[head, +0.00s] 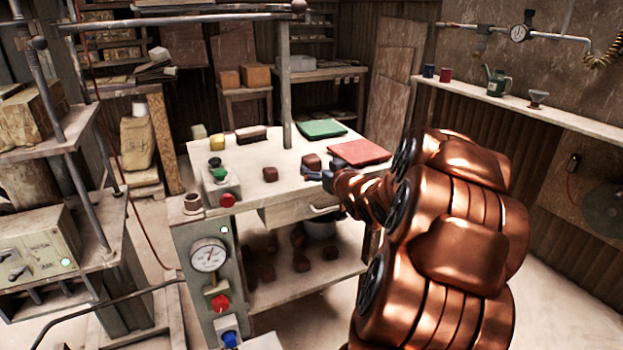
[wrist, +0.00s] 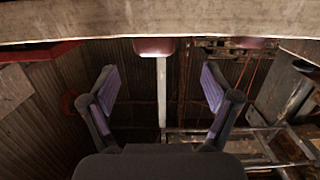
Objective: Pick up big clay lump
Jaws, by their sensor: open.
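Two reddish-brown clay lumps rest on the pale worktable (head: 245,160). One lump (head: 311,161) is just left of the red board, and the other lump (head: 270,174) is further left. The right one looks slightly bigger. My gripper (head: 316,174) is open and empty, close in front of the right lump. In the wrist view the picture appears upside down. My open fingers (wrist: 156,88) spread wide there, with a lump (wrist: 154,46) centred beyond their tips, not between them. The second lump (wrist: 248,42) shows to the right. Both lumps are partly seen there.
A red board (head: 360,152) and a green board (head: 321,129) lie on the table near my arm. A control box with buttons (head: 219,183) stands at the left. An upright post (head: 285,95) rises behind. More lumps (head: 301,262) lie on the lower shelf.

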